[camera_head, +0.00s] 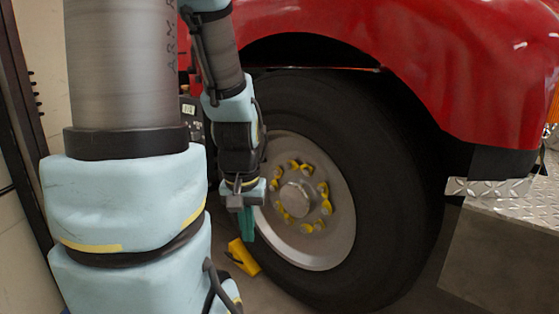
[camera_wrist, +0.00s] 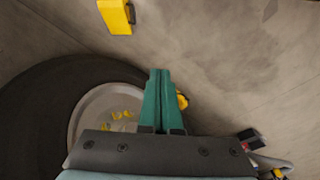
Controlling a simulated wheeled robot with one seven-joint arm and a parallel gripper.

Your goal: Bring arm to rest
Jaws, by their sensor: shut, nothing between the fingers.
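My gripper (camera_head: 247,224) hangs at the end of my light-blue arm in the head view, fingers pointing down beside the truck wheel. Its green fingers also show in the wrist view (camera_wrist: 159,74), close together, shut and empty. The truck wheel (camera_head: 390,200) stands to the right of my gripper, with a grey rim and yellow nut markers; it also shows at the left of the wrist view (camera_wrist: 40,105). A yellow block, likely a wheel chock (camera_head: 242,257), lies on the floor just below my gripper. A yellow object also shows at the top of the wrist view (camera_wrist: 116,16).
The red truck fender (camera_head: 480,70) arches over the wheel. A metal tread-plate step (camera_head: 500,190) is at the right. A wall (camera_head: 30,240) with a dark upright post is at the left. Bare concrete floor (camera_wrist: 220,60) fills the upper right of the wrist view.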

